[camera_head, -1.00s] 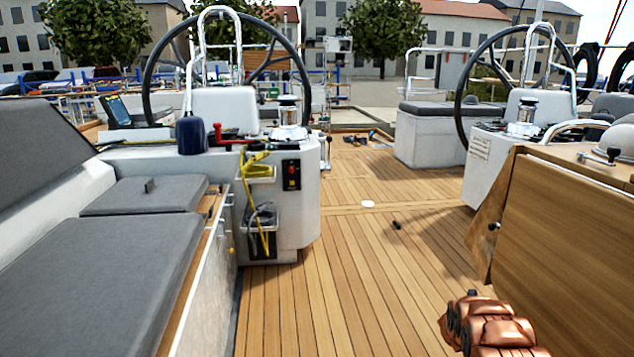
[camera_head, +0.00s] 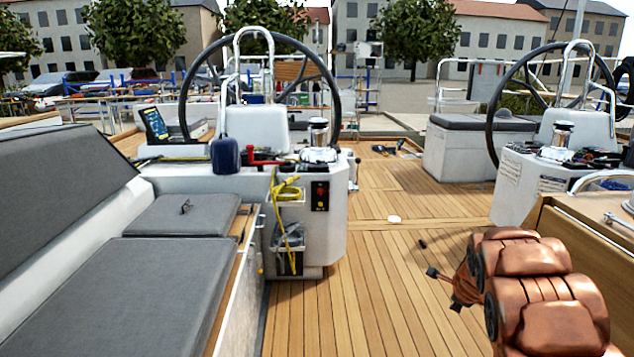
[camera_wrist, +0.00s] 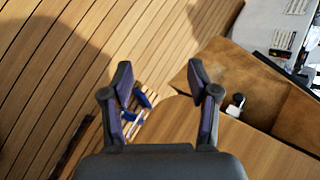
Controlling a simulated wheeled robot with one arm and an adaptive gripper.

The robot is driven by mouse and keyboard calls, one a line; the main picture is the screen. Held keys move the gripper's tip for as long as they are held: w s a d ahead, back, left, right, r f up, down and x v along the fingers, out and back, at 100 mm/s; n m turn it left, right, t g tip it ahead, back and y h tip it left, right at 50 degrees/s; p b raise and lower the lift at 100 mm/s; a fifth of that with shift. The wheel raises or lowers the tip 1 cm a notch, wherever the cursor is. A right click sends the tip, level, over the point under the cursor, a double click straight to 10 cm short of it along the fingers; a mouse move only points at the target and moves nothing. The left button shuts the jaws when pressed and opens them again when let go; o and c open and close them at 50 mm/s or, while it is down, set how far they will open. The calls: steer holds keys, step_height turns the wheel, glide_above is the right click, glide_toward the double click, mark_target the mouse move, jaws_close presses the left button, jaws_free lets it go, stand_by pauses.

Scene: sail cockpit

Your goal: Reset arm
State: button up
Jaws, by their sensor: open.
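My copper-coloured arm (camera_head: 540,290) rises at the lower right of the head view, over the deck and in front of the wooden table. A small dark part at its left end may be my gripper, but it is too small to read there. In the wrist view my gripper (camera_wrist: 161,75) is open, its two dark fingers apart with nothing held between them. The fingers hang above the planked deck (camera_wrist: 60,70) and a wooden panel (camera_wrist: 185,140). A blue-and-dark item (camera_wrist: 143,98) shows beyond the left finger, partly hidden by it.
A steering pedestal (camera_head: 310,230) with a yellow rope (camera_head: 286,190) stands left of centre. A grey cushioned bench (camera_head: 165,290) runs along the left. The wooden table (camera_head: 570,225) is at right.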

steer(key=s+a+r+n+g+y+p, duration=0.2)
steer(key=s+a+r+n+p, duration=0.35)
steer(key=s+a+r, duration=0.4)
steer(key=s+a+r+n+g+y+p, duration=0.1)
steer(key=s+a+r+n+g+p, duration=0.1)
steer(key=s+a+r+n+p, duration=0.65)
steer(key=s+a+r+n+g+p, duration=0.1)
steer(key=s+r+n+g+p, duration=0.1)
steer(key=s, duration=0.9)
steer(key=s+a+r+n+g+p, duration=0.1)
steer(key=s+r+n, duration=0.4)
steer(key=s, duration=0.7)
steer(key=s+a+r+n+g+p, duration=0.1)
steer(key=s+r+n+g+p, duration=0.1)
steer(key=s+r, duration=0.4)
steer(key=s+n+p, duration=0.1)
steer(key=s+n, duration=0.1)
steer(key=s, duration=0.3)
steer(key=shift+s+a+r+g+p, duration=0.25)
steer(key=shift+s+a+g+p, duration=0.05)
steer(key=shift+s+a+g, duration=0.1)
